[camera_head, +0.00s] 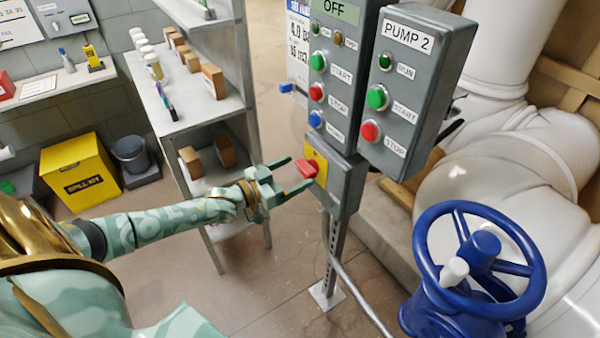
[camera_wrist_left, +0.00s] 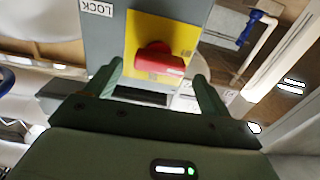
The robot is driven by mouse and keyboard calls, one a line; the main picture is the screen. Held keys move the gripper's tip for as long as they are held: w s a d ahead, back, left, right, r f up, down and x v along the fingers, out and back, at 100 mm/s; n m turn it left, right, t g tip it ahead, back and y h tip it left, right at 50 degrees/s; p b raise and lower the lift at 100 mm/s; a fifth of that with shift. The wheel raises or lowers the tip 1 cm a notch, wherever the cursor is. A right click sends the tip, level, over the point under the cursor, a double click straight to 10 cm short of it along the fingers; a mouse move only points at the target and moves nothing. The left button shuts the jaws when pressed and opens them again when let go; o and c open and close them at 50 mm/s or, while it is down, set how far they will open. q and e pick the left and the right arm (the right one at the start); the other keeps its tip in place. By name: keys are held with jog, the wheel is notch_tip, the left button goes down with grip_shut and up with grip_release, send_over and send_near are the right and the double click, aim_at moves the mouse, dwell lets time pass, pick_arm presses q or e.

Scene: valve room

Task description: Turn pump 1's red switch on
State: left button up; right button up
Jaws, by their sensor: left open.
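The red switch (camera_head: 306,169) sits on a yellow plate (camera_head: 317,163) low on the grey control post, under the panel with the OFF display (camera_head: 334,12). My left gripper (camera_head: 296,174) is open, with its two fingers around the front of the red switch. In the left wrist view the red switch (camera_wrist_left: 159,61) lies between the open fingertips, on its yellow plate (camera_wrist_left: 180,40). I cannot tell whether the fingers touch it. My right gripper is not in view.
The PUMP 2 box (camera_head: 419,85) with its buttons is right of the panel. A blue handwheel (camera_head: 480,245) stands at lower right, before white pipes. A shelf (camera_head: 200,110) with bottles and boxes is behind my left arm. A yellow spill kit bin (camera_head: 80,180) is at left.

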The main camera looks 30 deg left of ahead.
aim_at(307, 168)
pick_arm(q)
jog(key=shift+x, duration=1.1)
jog(key=shift+c, duration=0.3)
jog(key=c, duration=0.9)
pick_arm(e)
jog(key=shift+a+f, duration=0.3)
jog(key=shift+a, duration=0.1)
